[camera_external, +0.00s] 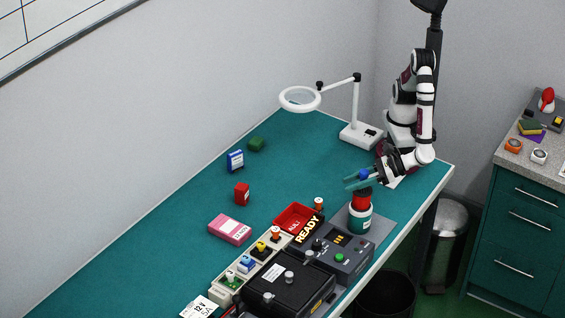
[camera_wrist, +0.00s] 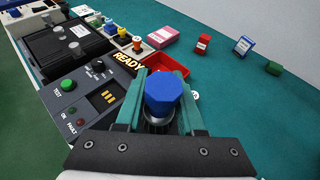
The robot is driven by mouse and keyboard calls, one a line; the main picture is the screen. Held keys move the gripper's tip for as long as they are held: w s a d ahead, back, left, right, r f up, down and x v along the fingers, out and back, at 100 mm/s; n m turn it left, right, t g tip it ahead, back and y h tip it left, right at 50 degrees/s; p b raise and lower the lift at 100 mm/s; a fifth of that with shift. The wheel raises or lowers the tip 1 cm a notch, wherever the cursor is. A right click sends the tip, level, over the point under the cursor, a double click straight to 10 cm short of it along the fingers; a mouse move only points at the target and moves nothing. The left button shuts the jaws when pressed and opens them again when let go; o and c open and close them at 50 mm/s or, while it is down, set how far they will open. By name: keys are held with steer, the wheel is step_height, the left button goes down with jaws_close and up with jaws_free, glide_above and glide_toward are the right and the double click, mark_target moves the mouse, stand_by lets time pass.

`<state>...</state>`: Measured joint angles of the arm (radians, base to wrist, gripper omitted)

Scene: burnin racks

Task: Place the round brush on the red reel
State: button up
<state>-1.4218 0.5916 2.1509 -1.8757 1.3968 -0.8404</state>
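My gripper (camera_external: 357,182) is shut on a blue-topped piece, which I take to be the round brush (camera_wrist: 163,94); its blue top stands upright between the teal fingers, with a grey part below. In the external view the brush (camera_external: 363,174) is right above the red reel (camera_external: 361,200). The red reel appears as a red cylinder on a white and teal round base. Fingers cover the brush's lower end there, so I cannot tell whether it touches the reel. In the wrist view the reel is hidden behind the brush and gripper.
Beside the reel are a grey control box (camera_external: 342,252) with a READY sign, a red tray (camera_external: 297,216) and a black case (camera_external: 287,283). A magnifier lamp (camera_external: 358,133) stands behind. Small boxes lie left on the teal table, which is otherwise clear there.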

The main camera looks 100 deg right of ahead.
steer(key=o, duration=0.4)
steer(key=v, duration=0.7)
steer(key=shift+s+r, duration=0.25)
